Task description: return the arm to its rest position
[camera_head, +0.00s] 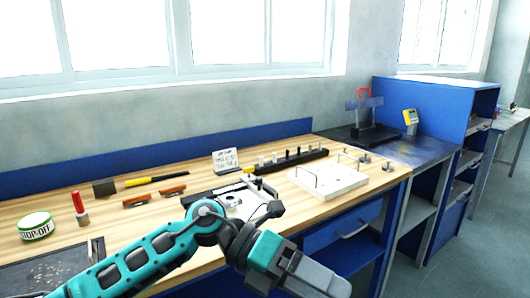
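My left arm, teal and dark grey, comes in from the lower left and reaches across in front of the wooden workbench (285,207). My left gripper (318,280) is at the bottom, right of centre, in front of the bench's front edge. I see no object in it, but its fingertips are not clear enough to tell open from shut. My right arm and gripper are not in view.
Blue shelving (437,110) stands at right; the floor (480,245) there is clear.

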